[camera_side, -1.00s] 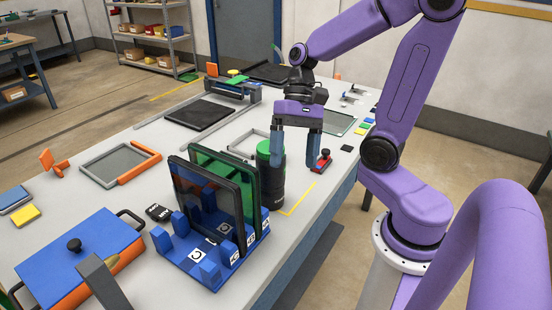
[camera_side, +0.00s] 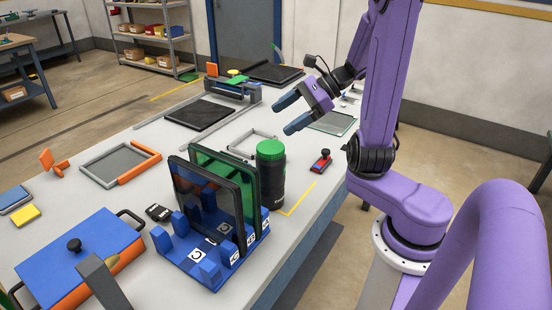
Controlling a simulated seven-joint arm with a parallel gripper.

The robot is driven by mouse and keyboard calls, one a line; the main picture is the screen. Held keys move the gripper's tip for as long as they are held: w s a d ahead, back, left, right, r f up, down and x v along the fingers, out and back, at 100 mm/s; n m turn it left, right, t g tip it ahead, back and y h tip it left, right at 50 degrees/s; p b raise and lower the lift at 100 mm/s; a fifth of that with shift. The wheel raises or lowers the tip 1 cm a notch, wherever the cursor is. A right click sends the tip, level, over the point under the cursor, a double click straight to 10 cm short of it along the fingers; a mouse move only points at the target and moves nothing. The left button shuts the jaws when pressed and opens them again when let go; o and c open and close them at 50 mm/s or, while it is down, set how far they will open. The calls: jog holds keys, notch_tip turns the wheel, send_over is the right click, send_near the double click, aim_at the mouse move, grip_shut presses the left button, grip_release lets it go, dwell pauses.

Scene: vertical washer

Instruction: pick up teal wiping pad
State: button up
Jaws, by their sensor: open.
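My gripper (camera_side: 282,117) is open and empty. It is raised above the far half of the table, its two blue fingers pointing left and slightly down. I cannot pick out a clearly teal wiping pad. A blue-grey flat pad (camera_side: 14,199) lies at the table's left edge, far from my gripper, but its colour looks more blue than teal. A small red block with a black knob (camera_side: 321,161) sits near the right edge, below and right of my gripper, not touching it.
A black bottle with a green lid (camera_side: 271,172) stands beside a blue rack (camera_side: 212,258) holding upright dark panels. A blue lidded box (camera_side: 80,250) is at front left. A grey-and-orange frame (camera_side: 120,163) lies at left. A black flat panel (camera_side: 199,114) lies farther back.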

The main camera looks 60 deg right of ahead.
jog(key=s+d+r+m+t+h, duration=0.1)
jog(key=s+d+m+t+h, duration=0.25)
jog(key=d+m, duration=0.25)
jog(key=s+d+m+t+h, duration=0.2)
jog(key=d+m+h, duration=0.3)
jog(key=d+m, duration=0.15)
jog(key=shift+n+y, duration=0.25)
notch_tip(320, 180, down, 18)
jog(key=shift+w+f, duration=0.1)
jog(key=shift+f, duration=0.15)
jog(key=shift+w+f, duration=0.25)
jog(key=shift+w, duration=0.05)
jog(key=x, duration=1)
jog(key=shift+w, duration=0.25)
jog(key=shift+d+x, duration=0.1)
jog(key=shift+x, duration=1.5)
jog(key=shift+d+x, duration=0.15)
jog(key=shift+x, duration=1.45)
jog(key=shift+r, duration=0.15)
jog(key=c, duration=1.1)
